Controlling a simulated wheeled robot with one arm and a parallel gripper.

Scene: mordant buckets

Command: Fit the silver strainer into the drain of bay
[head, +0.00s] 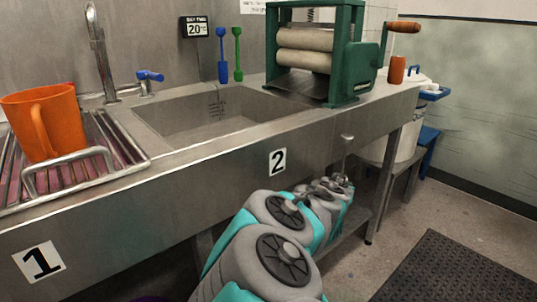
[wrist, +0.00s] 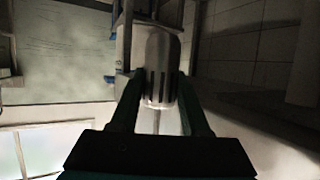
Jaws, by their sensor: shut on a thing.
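My gripper (wrist: 160,88) is shut on a silver slotted cylinder, the strainer (wrist: 162,62), which sits between its two fingers in the wrist view. In the head view my arm reaches away in front of the counter, and its far end is small beside the counter's front face. A small pale disc on a thin stem (head: 347,138) shows above it, apparently part of the strainer. The sink basin (head: 205,125) above the label 2 is open and looks empty. Its drain is hidden from this angle. The label 1 (head: 40,262) marks the left bay.
An orange jug (head: 43,122) stands on a wire rack (head: 128,150) at left. A faucet (head: 100,50) rises behind the basin. A green roller press (head: 315,55) and an orange bottle (head: 397,70) stand at right. A white bucket (head: 408,130) and a dark floor mat (head: 455,270) lie beyond.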

